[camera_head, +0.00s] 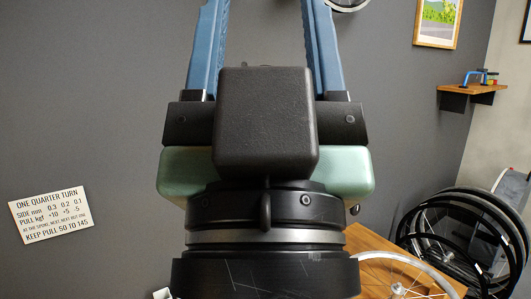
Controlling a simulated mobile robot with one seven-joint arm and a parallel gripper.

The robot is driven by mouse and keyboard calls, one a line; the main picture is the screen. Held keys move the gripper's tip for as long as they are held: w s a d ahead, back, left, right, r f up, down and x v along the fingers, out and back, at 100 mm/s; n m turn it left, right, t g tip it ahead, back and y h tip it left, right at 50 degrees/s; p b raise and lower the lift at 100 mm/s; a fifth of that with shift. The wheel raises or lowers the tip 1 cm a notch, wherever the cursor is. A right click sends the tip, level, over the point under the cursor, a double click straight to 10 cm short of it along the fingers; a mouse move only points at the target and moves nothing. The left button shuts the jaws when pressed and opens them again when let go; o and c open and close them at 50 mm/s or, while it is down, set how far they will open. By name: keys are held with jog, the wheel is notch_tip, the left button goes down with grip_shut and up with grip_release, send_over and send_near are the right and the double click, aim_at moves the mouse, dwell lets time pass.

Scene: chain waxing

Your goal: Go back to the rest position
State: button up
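My gripper (263,12) fills the middle of the head view, pointing upward. Its two blue fingers stand well apart, with only bare grey wall showing between them. The finger ends reach the top edge of the picture, so the very tips may be cut off. A black block and the pale green gripper body sit below the fingers, above my dark wrist. I see nothing held in the visible part of the gripper.
A wooden table (372,279) with a wheel (398,289) on it lies at the lower right, partly hidden by my wrist. Several black wheels (447,238) stand at the right. A shelf (472,89), a framed picture (437,22) and a sign (50,214) are on the walls.

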notch_tip(320, 180, up, 14)
jog(key=p, duration=1.1)
jog(key=shift+f, duration=0.15)
jog(key=shift+c, duration=0.6)
